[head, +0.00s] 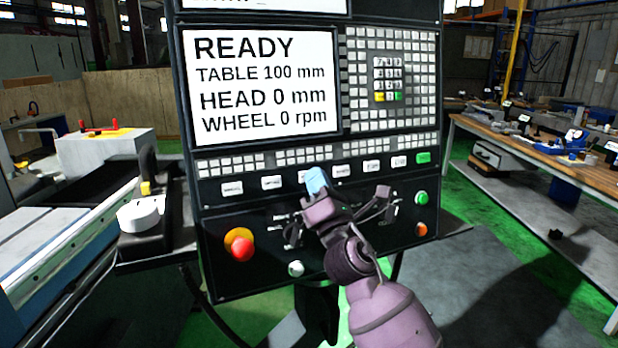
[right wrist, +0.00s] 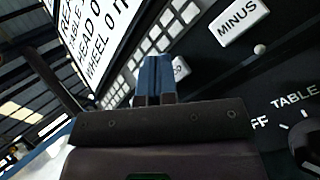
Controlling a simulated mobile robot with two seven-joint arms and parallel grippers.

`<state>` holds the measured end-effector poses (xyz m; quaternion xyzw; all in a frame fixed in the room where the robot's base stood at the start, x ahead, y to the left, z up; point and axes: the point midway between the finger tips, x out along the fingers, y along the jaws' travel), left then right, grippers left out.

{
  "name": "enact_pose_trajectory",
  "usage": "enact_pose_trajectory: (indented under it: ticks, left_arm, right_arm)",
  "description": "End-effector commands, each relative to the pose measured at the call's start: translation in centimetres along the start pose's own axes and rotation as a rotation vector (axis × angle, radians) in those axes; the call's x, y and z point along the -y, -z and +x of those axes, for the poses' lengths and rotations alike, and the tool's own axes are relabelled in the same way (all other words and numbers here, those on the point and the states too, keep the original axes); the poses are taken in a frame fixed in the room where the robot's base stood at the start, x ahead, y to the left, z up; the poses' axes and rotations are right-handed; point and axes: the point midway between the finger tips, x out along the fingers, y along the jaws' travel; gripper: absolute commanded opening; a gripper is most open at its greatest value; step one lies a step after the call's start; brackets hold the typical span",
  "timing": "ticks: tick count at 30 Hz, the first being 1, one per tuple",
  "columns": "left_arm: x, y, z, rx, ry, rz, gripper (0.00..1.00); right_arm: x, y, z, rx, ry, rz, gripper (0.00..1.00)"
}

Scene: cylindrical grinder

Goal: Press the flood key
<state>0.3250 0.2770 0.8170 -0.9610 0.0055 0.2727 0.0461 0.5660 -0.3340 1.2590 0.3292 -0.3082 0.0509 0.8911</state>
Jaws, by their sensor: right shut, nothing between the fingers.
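The control panel (head: 212,245) has a row of labelled white keys below its screen. The labels are too small in the head view to tell which key is flood. My right gripper (head: 316,180) is shut and empty, its blue fingertips in front of this row. They overlap the edge of one white key (head: 303,177); another white key (head: 341,171) is just to their right. In the right wrist view the shut fingers (right wrist: 155,75) partly hide a white key (right wrist: 181,68), its label unreadable. A MINUS key (right wrist: 238,22) is at upper right. Contact cannot be told. My left gripper is out of view.
The screen (head: 262,85) reads READY, with wheel 0 rpm. A red stop button (head: 241,249) is at lower left of the panel, and a green button (head: 421,197) at right. Small switches sit around my right wrist. A workbench (head: 545,165) stands at right.

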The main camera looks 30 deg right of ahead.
Motion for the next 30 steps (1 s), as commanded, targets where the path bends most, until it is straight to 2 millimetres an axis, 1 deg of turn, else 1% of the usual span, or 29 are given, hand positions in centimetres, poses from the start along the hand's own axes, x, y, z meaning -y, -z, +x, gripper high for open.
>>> enact_pose_trajectory:
  ticks: [11, 22, 30]
  left_arm:
    - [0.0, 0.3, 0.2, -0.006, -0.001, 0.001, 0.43]
    - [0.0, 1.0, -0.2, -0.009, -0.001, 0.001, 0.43]
    - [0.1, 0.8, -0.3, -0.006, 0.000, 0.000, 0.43]
  right_arm:
    - [0.0, 0.0, 0.0, 0.000, 0.000, 0.000, 0.00]
    - [-0.8, -0.7, -1.0, 0.000, 0.000, 0.001, 0.00]
    - [-0.8, -0.8, -1.1, 0.000, 0.000, 0.001, 0.00]
